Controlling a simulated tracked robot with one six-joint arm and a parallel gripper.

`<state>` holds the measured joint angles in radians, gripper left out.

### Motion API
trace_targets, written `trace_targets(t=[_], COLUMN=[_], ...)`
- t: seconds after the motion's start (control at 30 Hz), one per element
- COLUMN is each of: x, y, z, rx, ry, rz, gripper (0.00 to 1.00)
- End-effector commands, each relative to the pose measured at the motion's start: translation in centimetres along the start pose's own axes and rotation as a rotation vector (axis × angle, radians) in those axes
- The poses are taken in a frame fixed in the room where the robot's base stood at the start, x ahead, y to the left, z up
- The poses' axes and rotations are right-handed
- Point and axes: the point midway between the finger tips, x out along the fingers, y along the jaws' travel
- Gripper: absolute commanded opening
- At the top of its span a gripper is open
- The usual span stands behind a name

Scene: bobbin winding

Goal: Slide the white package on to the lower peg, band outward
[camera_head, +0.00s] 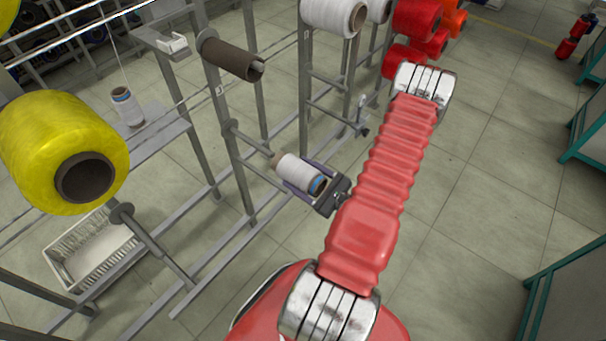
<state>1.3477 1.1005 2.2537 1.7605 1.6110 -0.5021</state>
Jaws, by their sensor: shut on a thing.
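The white package (296,169) is in the middle of the view, with a brown core and a blue band (318,185) at its near right end, facing away from the frame post. My gripper (300,173) is shut on it, one finger along each side. The lower peg (250,141) comes out of the post below the brown empty tube and points at the package's far left end. The package looks roughly in line with the peg. I cannot tell whether the peg's tip is inside the core or only close to it.
A brown tube (230,57) sits on the peg above. A yellow package (62,150) hangs at left, above a bare peg (155,243). A white crate (92,248) stands on the floor. White and red packages hang at top. Floor at right is clear up to green cabinets.

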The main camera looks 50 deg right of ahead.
Motion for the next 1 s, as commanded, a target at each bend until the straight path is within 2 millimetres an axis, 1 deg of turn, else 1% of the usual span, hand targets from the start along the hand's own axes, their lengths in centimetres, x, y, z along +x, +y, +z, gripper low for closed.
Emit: trace_targets(t=[1.0], x=[5.0], y=[0.0], z=[0.1], rx=[-0.001], ry=[-0.001], rz=[0.001], gripper=[0.39])
